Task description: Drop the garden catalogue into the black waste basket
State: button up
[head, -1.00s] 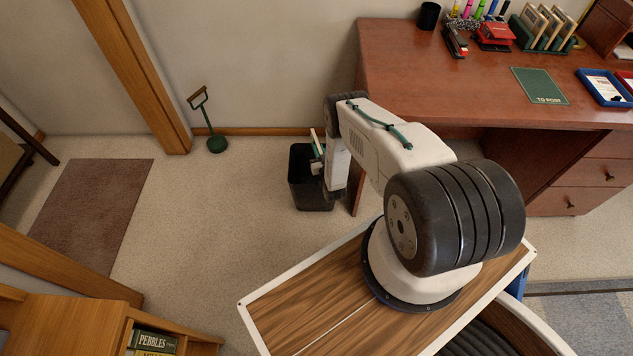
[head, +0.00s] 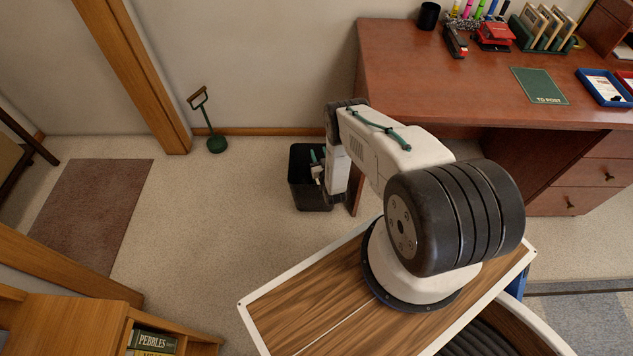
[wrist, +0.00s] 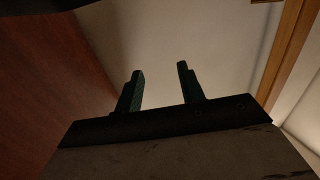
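The black waste basket (head: 311,201) stands on the carpet beside the desk's left end. The garden catalogue is not visible in either view now.
The reddish wooden desk (head: 440,90) is close to the right of the basket. A bookcase (head: 70,325) is at lower left. The carpet (head: 210,220) left of the basket is clear.

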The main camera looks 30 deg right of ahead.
jog(key=v, duration=0.7)
